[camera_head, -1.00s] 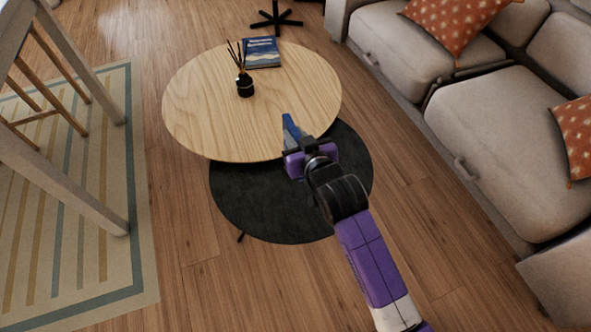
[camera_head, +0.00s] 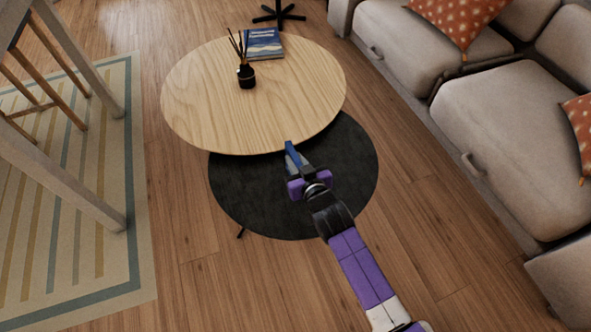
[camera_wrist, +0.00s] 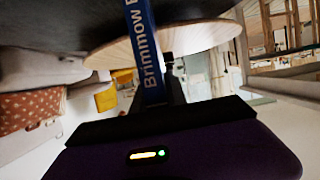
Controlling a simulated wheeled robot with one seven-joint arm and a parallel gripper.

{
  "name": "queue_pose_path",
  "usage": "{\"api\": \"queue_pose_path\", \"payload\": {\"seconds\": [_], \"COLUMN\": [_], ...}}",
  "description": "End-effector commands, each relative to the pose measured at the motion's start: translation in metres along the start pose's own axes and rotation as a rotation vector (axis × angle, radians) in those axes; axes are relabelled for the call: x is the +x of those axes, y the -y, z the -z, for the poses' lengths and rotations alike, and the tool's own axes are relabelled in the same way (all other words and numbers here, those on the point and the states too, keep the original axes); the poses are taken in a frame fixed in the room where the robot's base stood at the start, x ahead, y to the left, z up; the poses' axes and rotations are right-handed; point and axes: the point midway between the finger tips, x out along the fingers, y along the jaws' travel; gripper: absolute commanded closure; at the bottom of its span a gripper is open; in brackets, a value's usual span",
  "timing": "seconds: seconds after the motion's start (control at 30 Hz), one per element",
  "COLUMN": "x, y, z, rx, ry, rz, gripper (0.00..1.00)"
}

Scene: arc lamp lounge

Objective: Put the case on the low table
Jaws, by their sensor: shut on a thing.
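My gripper (camera_head: 299,174) is shut on a thin blue case (camera_head: 291,154). In the wrist view the case (camera_wrist: 148,55) stands edge-on between the jaws, its blue spine with white lettering running upward out of the frame. Two round tops are nested: a light wood table top (camera_head: 215,105), and a dark, lower one (camera_head: 245,195) partly under it. In the head view the case appears over the dark top, close to the wood top's near edge. I cannot tell its height above the dark surface or whether it touches anything.
A reed diffuser (camera_head: 246,76) and a blue book (camera_head: 264,43) sit on the wood top. A beige sofa (camera_head: 510,125) with orange cushions (camera_head: 458,18) stands at right. A table leg (camera_head: 75,190) and striped rug (camera_head: 75,262) are at left. The dark top is otherwise bare.

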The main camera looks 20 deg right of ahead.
Motion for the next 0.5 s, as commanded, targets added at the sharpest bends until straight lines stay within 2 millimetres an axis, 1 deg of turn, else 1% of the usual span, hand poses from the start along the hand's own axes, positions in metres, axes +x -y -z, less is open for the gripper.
{"api": "queue_pose_path", "payload": {"seconds": [0.23,0.3,0.5], "x": [0.013,0.014,0.013], "y": [0.0,0.0,0.001], "z": [-0.034,-0.037,-0.036], "rx": [-0.001,0.0,0.0], "ry": [0.001,0.0,-0.001], "rz": [0.001,0.001,0.001], "gripper": [1.0,1.0,1.0]}}
